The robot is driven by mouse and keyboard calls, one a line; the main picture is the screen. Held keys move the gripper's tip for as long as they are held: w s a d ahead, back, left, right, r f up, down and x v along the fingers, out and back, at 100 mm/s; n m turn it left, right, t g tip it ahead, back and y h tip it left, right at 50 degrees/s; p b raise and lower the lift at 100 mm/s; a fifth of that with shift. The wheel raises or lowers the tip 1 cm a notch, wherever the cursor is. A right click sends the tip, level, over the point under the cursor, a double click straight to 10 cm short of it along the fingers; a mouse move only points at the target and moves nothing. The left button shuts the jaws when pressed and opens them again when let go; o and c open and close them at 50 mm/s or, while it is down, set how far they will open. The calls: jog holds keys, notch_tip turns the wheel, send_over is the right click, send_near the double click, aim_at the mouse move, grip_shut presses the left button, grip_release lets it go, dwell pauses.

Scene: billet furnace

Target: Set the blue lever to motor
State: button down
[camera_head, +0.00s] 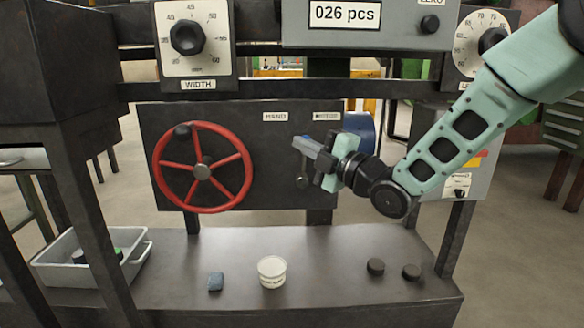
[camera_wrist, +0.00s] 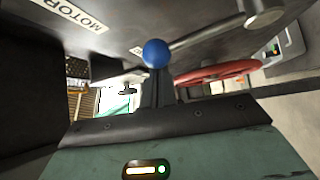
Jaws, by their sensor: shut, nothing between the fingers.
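The blue lever shows in the wrist view as a blue ball (camera_wrist: 156,53) on a grey rod that runs to a round hub at the upper right. In the head view, its hub (camera_head: 302,181) is on the dark panel (camera_head: 240,195), and the ball cannot be made out near my fingers. My gripper (camera_head: 303,145) is shut and empty in front of the panel. In the wrist view, its fingertips (camera_wrist: 157,80) are right by the ball; I cannot tell whether they touch. The MOTOR label (camera_wrist: 75,12) is at the upper left there; the HAND label (camera_head: 275,117) is left of it in the head view.
A red handwheel (camera_head: 203,168) is left of the lever. A WIDTH dial (camera_head: 187,37) and a counter box are above. A grey bin (camera_head: 65,258) is at left.

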jog(key=shift+w+d+f+m+t+y+b, duration=0.1)
jog(key=shift+d+f+m+t+b, duration=0.1)
jog(key=shift+d+m+t+b, duration=0.9)
jog(key=shift+s+d+f+m+t+y+b, duration=0.15)
jog(key=shift+d+m+t+b, duration=0.45)
jog(key=shift+b, duration=0.85)
jog(key=shift+w+d+f+m+t+y+b, duration=0.2)
jog(key=shift+d+m+t+b, duration=0.4)
jog(key=shift+m+b, duration=0.6)
jog(key=shift+d, duration=0.1)
